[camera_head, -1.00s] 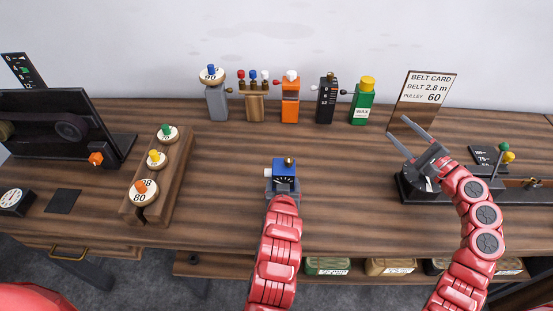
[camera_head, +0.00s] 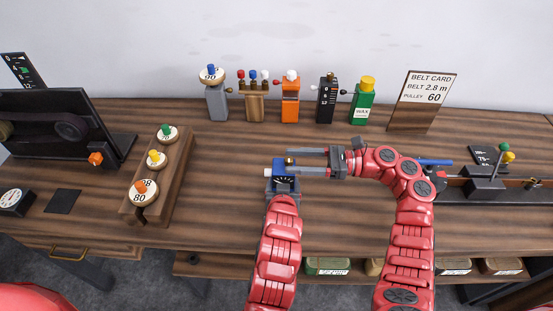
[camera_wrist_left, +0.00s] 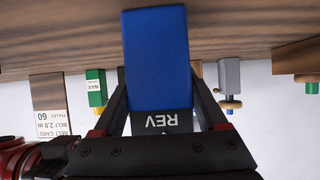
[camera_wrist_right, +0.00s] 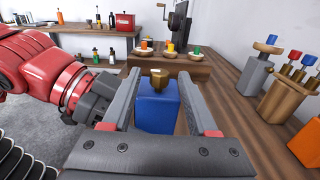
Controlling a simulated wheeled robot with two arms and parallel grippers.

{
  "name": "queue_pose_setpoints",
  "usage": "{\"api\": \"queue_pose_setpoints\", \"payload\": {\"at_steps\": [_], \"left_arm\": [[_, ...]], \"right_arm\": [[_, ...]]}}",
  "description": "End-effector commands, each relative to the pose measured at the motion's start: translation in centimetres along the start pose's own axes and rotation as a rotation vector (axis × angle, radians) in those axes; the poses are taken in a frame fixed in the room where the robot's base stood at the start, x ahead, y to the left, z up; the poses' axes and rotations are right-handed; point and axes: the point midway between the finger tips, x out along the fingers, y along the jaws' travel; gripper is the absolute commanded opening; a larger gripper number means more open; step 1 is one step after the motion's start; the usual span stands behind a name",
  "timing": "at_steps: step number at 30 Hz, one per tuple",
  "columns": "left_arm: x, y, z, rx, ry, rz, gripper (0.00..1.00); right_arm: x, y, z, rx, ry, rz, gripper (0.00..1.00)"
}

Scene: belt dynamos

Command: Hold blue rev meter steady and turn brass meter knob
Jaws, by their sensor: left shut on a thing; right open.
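The blue rev meter (camera_head: 284,180) is at the middle of the bench in the head view, with its brass knob (camera_head: 290,161) on top. It fills the middle of the left wrist view (camera_wrist_left: 157,60), where the word REV shows. My left gripper (camera_head: 283,190) is shut on the meter from the front. My right gripper (camera_head: 306,163) is open, pointing left, with its fingers at the meter's top. In the right wrist view the brass knob (camera_wrist_right: 159,78) and the meter (camera_wrist_right: 157,106) show between the open fingers. I cannot tell whether a finger touches the knob.
A wooden rack (camera_head: 161,184) with several knobbed discs stands to the left. A row of tools, including a grey stand (camera_head: 216,103) and a green wax box (camera_head: 362,105), lines the back. A belt card (camera_head: 424,100) stands at the back right. Bare bench lies left of the meter.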

Motion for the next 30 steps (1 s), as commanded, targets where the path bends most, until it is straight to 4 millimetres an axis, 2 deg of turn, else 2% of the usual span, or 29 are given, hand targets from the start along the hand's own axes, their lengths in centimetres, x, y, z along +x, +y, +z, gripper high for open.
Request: {"api": "queue_pose_setpoints", "payload": {"at_steps": [3, 9, 20, 27, 30], "left_arm": [[0.0, 0.0, 0.2, 0.001, -0.004, -0.001, 0.0], [0.0, 0.0, 0.2, 0.001, -0.005, -0.001, 0.0], [0.1, 0.0, 0.2, 0.001, -0.005, -0.001, 0.0], [0.1, 0.0, 0.2, 0.001, -0.005, -0.001, 0.0], [0.1, 0.0, 0.2, 0.001, -0.005, -0.001, 0.0]], "right_arm": [[2.4, 0.2, -0.1, -0.003, 0.002, 0.007, 0.59], [4.7, 0.1, 0.0, -0.002, 0.001, 0.003, 0.59], [5.1, 0.0, 0.0, -0.003, 0.0, -0.001, 0.57], [5.1, 0.0, 0.0, -0.003, 0.0, -0.001, 0.14], [5.1, 0.0, 0.0, -0.003, 0.0, -0.001, 0.0]]}}
